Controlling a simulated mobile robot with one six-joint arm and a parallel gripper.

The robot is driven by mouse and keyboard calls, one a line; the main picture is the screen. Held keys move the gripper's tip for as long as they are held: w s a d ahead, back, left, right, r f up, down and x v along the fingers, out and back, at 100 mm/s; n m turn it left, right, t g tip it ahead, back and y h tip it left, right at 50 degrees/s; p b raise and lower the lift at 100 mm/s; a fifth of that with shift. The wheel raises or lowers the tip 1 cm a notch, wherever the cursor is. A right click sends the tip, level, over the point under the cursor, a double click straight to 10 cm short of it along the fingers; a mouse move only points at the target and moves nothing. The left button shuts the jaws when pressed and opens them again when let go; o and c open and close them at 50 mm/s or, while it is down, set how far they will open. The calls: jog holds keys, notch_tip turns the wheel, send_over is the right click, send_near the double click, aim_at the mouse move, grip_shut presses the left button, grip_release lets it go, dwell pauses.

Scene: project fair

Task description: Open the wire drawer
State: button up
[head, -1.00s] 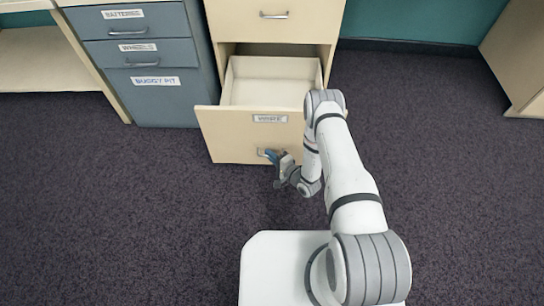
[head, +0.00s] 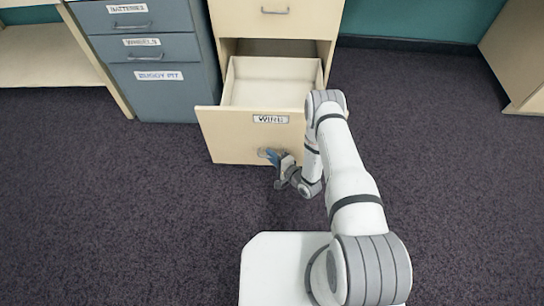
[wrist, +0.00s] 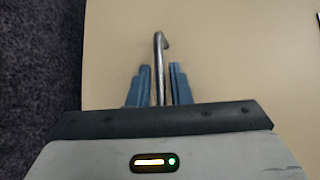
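The wire drawer (head: 222,137) is a cream drawer with a "WIRE" label, low in the cream cabinet. It stands well out from the cabinet, and its inside looks empty. Its metal handle (wrist: 160,60) runs between the blue fingers of my gripper (wrist: 161,85) in the wrist view. The fingers are close on both sides of the bar. In the head view my gripper (head: 272,156) is at the drawer front, below the label, and hides part of the handle.
A closed cream drawer (head: 300,22) is above the wire drawer. A blue-grey cabinet (head: 160,100) with labelled, closed drawers stands to the left. Dark carpet (head: 110,220) is clear in front. A cream unit (head: 520,70) stands at the far right.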

jog(key=p+v, duration=0.2)
jog(key=v, duration=0.5)
jog(key=shift+s+d, duration=0.25)
jog(key=shift+s, duration=0.05)
dwell(0.3)
